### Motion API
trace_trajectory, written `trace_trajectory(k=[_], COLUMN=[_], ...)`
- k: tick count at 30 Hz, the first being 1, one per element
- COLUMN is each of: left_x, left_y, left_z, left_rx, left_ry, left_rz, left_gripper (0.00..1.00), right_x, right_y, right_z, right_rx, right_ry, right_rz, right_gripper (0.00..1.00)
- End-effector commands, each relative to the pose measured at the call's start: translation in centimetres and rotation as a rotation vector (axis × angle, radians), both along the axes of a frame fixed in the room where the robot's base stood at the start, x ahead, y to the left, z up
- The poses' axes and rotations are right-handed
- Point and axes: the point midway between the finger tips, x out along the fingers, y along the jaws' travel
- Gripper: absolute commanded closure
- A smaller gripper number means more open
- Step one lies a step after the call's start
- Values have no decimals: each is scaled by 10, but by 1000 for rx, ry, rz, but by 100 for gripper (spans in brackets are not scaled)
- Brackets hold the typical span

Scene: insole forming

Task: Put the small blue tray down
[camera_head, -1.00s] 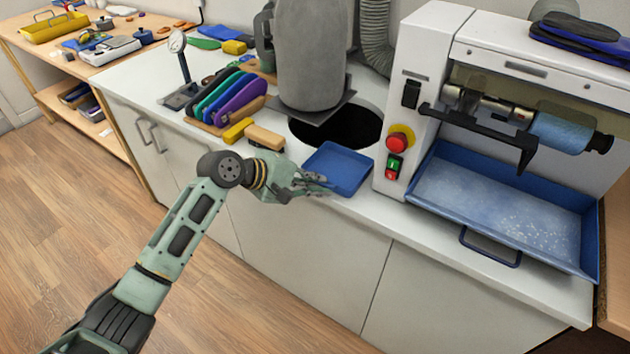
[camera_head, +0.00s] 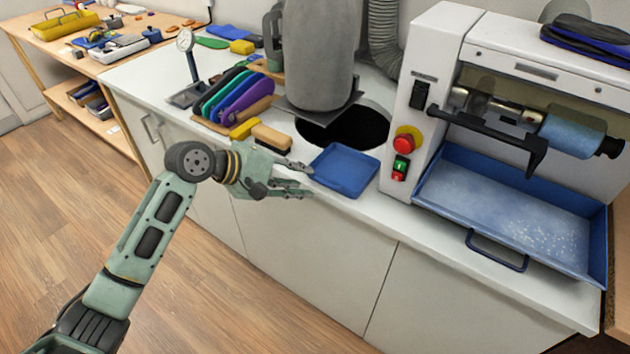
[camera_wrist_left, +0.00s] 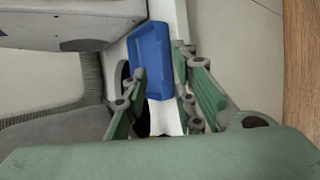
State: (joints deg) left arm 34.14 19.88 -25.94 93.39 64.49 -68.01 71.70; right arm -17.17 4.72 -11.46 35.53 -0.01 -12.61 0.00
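The small blue tray (camera_head: 345,169) lies flat on the white counter, between the round dark opening and the grinding machine. My left gripper (camera_head: 304,178) is just left of the tray, at the counter's front edge. Its fingers are spread apart, with nothing held between them. In the left wrist view the small blue tray (camera_wrist_left: 151,62) lies beyond the open fingertips of my left gripper (camera_wrist_left: 160,75), apart from them. My right gripper does not show.
The white machine (camera_head: 432,110) with its large blue catch tray (camera_head: 500,215) stands to the right. A grey cylinder (camera_head: 318,55) stands over the dark opening (camera_head: 350,128). A brush (camera_head: 271,137) and colored insoles (camera_head: 235,95) lie behind my left gripper.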

Motion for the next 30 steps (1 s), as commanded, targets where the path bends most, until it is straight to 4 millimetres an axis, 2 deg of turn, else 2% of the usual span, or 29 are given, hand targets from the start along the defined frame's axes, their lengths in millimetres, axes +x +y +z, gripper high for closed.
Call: trace_trajectory(k=[1,6,14,20,23,25,26,28,29,30], left_x=[-4,-13,-19,-16,-5,5,8,8,4,-4], left_y=[10,29,38,39,49,63,71,93,103,116], left_z=[5,20,28,21,-13,-60,-84,-150,-180,-218], left_rx=[3,2,0,4,28,74,102,190,236,299], left_ry=[-1,0,1,2,-4,-14,-20,-36,-41,-48], left_rz=[2,1,0,7,45,89,108,144,153,157], left_gripper=[75,75,75,75,75,75,75,75,75,75], right_x=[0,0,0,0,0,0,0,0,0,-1], right_y=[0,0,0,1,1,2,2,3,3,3], right_z=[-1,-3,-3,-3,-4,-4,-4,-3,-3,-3], right_rx=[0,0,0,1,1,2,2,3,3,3], right_ry=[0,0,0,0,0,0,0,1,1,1], right_rz=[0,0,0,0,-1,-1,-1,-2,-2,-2], right_gripper=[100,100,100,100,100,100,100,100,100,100])
